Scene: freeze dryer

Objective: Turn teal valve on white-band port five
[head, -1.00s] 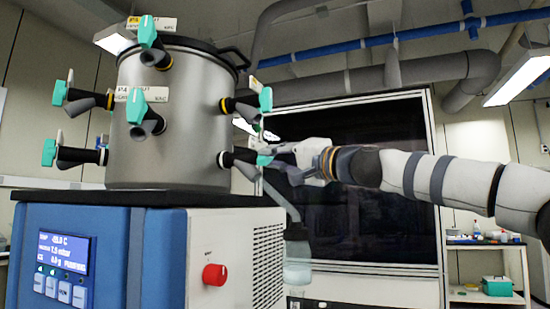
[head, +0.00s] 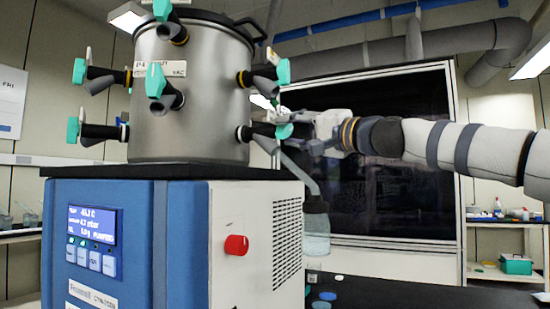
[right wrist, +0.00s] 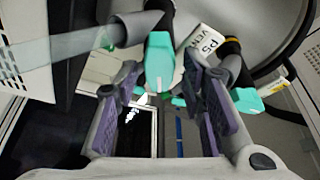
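The lower right port of the steel drum (head: 195,100) has a white band and a teal valve (head: 284,131). In the right wrist view this teal valve (right wrist: 160,62) shows between my finger pads, near the tips, with clear gaps at the sides. A tag reading P5 (right wrist: 205,42) is beside it. My right gripper (head: 292,122) is open at this valve, its arm coming from the right; its purple pads (right wrist: 168,95) stand apart in the wrist view. I cannot tell whether a finger touches the valve. My left gripper is not in view.
A yellow-band port with another teal valve (right wrist: 246,100) is close beside my right finger. A glass flask (head: 315,232) hangs below the P5 port. The blue and white dryer base (head: 180,240) has a red knob (head: 236,245). Other teal valves (head: 156,80) ring the drum.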

